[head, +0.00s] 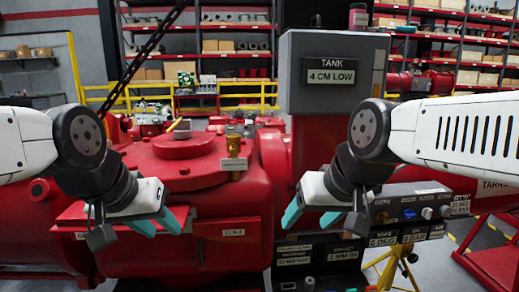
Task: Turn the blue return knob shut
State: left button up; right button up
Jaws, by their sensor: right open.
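A small blue knob (409,213) sits on the front of a dark grey control panel at the right, in a row with paler knobs. I take it for the return knob, but its label is too small to read. My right gripper (311,216) is open and empty, with its teal fingertips apart. It hangs to the left of the panel, clear of the blue knob. My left gripper (156,225) hangs over the front of the red machine at the left, far from the knob.
The red valve actuator (222,215) fills the middle. A grey tank box (333,72) reading "4 CM LOW" stands above it. A yellow stand (395,271) is below the panel. Yellow rails and shelves (235,55) are behind.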

aim_at(408, 213)
jog(key=z, duration=1.4)
